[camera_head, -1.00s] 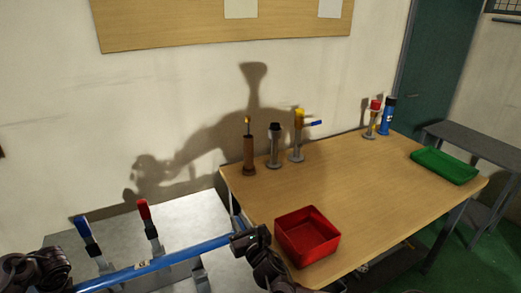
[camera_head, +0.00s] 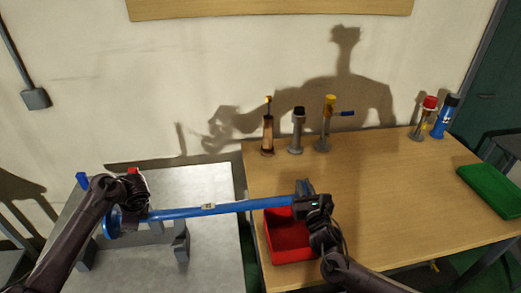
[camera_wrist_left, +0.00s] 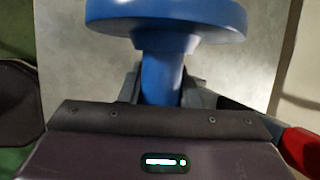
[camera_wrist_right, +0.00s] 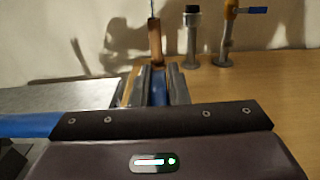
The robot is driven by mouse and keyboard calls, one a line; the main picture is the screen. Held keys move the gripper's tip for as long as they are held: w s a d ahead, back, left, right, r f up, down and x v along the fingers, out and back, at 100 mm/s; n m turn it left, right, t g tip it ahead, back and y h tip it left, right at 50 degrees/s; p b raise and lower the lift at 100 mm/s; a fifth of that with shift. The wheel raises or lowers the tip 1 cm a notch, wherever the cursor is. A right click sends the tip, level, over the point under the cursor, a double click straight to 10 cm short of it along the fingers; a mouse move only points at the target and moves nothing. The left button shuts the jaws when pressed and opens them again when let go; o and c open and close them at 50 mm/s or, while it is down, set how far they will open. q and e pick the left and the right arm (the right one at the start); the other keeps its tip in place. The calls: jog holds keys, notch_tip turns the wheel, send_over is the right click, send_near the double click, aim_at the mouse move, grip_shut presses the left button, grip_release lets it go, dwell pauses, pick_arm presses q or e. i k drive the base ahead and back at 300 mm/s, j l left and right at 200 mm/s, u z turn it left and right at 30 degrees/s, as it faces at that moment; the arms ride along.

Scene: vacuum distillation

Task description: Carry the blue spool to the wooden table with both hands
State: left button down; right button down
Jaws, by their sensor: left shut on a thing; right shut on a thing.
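The blue spool (camera_head: 232,208) is a long blue bar with a round flange at its left end. It is held nearly level, spanning from above the grey table (camera_head: 205,180) to above the left part of the wooden table (camera_head: 385,190). My left gripper (camera_head: 133,212) is shut on the bar beside the flange, which also shows large in the left wrist view (camera_wrist_left: 165,22). My right gripper (camera_head: 303,196) is shut on the bar near its right end, above the red bin's back edge. The bar shows between its fingers in the right wrist view (camera_wrist_right: 158,88).
A red bin (camera_head: 288,250) stands at the wooden table's front left, partly hidden by the right arm. Several upright tools, including a wooden-handled one (camera_head: 268,135), line the back edge. A green tray (camera_head: 492,190) lies at right. The table's middle is clear.

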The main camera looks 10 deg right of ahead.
aim_at(373, 181)
jog(key=i+l, duration=0.1)
jog(key=l, duration=2.7)
jog(key=i+l, duration=0.5)
jog(key=l, duration=0.1)
